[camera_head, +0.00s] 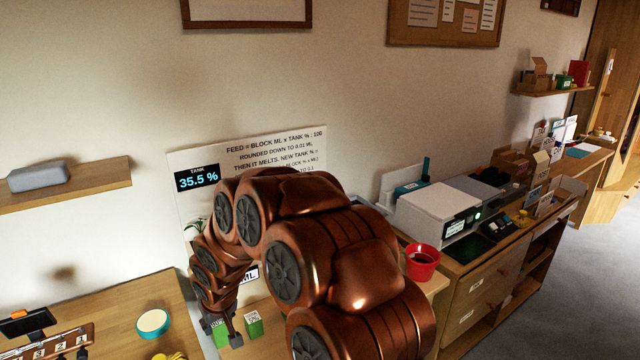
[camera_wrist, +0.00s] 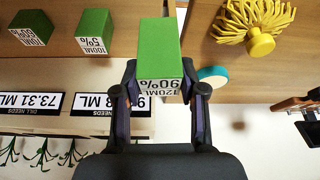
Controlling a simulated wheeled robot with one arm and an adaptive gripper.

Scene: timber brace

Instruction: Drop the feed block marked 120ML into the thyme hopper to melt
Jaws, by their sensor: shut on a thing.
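My gripper (camera_wrist: 160,90) is shut on a green block (camera_wrist: 159,47) whose white label reads 120ML 90%. The writing is upside down in the wrist view. In the head view my gripper (camera_head: 221,330) is low at the centre left, with green showing between its fingers. A block marked 100ML 5% (camera_wrist: 94,32) and another green block (camera_wrist: 33,28), its label hard to read, stand on the wooden surface, apart from the gripper. No thyme hopper can be made out; my arm hides part of the wall board's foot.
The wall board (camera_head: 285,146) shows the feed rule, and its tank display (camera_head: 197,178) reads 35.5 %. A dill sign (camera_wrist: 30,102) reads 73.31 ML, near small plants (camera_wrist: 40,152). A yellow stranded object (camera_wrist: 255,25) and a teal-rimmed round thing (camera_head: 153,323) lie nearby. A red cup (camera_head: 421,265) stands right.

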